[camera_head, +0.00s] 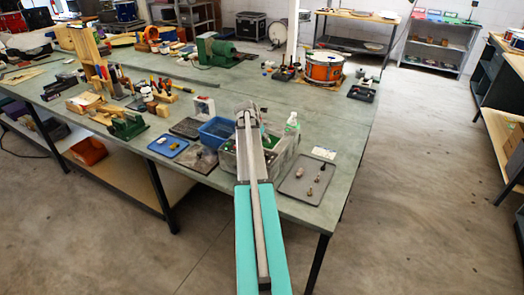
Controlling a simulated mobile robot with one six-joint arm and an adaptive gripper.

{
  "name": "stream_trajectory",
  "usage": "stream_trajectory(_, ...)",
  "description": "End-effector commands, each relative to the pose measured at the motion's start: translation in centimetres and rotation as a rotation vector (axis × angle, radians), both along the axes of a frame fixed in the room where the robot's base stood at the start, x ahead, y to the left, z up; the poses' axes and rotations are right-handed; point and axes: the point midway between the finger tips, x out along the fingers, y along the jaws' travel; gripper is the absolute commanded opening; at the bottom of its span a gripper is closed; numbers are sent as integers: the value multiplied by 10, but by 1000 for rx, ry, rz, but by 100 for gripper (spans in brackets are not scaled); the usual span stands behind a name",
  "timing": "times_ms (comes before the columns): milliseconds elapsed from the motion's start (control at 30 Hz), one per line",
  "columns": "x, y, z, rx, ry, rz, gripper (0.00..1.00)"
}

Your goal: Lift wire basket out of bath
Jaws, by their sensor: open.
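A grey, translucent tub (286,154), which looks like the bath, stands near the front edge of the green bench. My arm reaches over it from the bottom of the picture and covers its middle. Small dark and green bits show inside beside the arm. I cannot make out the wire basket clearly; it may be hidden behind the arm. My gripper is also hidden by the arm, so its place relative to the basket cannot be told.
A blue bin (217,132) stands left of the tub, close to it. A grey tray (294,187) with small parts lies to the right, and a clear bottle (292,122) stands behind. A small blue tray (168,145) lies further left. The bench behind the bottle is mostly clear.

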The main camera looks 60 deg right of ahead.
Motion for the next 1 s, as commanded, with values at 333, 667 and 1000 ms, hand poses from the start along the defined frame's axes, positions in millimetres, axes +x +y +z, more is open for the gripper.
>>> stream_trajectory(333, 0, 0, 0, 0, 0, 0, 62)
stream_trajectory(667, 0, 0, 0, 0, 0, 0, 9)
stream_trajectory(1000, 0, 0, 0, 0, 0, 0, 0)
